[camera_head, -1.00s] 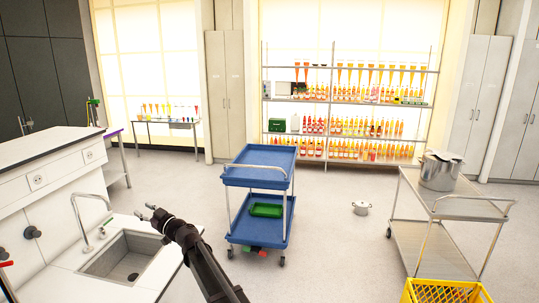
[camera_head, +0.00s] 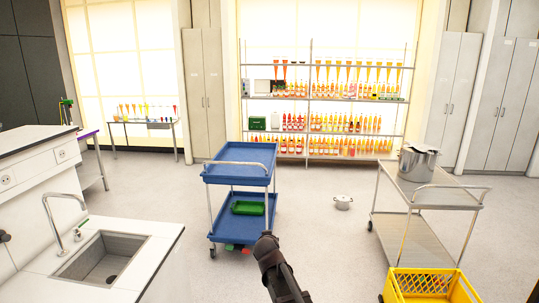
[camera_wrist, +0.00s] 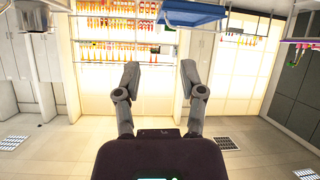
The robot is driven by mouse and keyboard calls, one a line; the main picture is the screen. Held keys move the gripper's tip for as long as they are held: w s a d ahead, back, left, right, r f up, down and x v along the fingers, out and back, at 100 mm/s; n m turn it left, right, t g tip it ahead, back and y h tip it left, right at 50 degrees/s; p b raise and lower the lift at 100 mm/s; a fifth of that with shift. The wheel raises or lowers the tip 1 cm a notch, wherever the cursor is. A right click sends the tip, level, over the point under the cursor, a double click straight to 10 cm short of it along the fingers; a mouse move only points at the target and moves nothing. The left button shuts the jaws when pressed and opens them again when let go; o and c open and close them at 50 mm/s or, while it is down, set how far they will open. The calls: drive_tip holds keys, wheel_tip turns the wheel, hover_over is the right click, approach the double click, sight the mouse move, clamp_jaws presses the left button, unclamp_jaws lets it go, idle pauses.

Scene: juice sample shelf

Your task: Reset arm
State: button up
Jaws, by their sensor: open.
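My gripper (camera_wrist: 160,78) is open and empty in the wrist view, its two fingers apart with nothing between them. In the head view my dark arm rises from the bottom edge, in front of the blue cart (camera_head: 240,163). The fingertips cannot be made out there.
A sink (camera_head: 103,260) in a white counter is at the lower left. A steel trolley (camera_head: 425,188) with a large pot (camera_head: 417,163) stands at right, above a yellow crate (camera_head: 430,287). A small pot (camera_head: 343,203) is on the floor. A bottle shelf (camera_head: 309,103) stands at the back.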

drive_tip(key=s+d+f+m+g+h+b, duration=0.1)
drive_tip(key=s+d+f+g+h, duration=0.1)
drive_tip(key=s+d+f+g, duration=0.75)
drive_tip(key=s+d+f+g+y, duration=0.1)
drive_tip(key=s+d, duration=0.3)
drive_tip(key=s, duration=0.5)
drive_tip(key=s+d+f+g+y+b, duration=0.1)
drive_tip(key=s+d+f, duration=0.1)
drive_tip(key=s, duration=0.7)
drive_tip(key=shift+d+g, duration=0.35)
drive_tip(key=shift+d, duration=0.5)
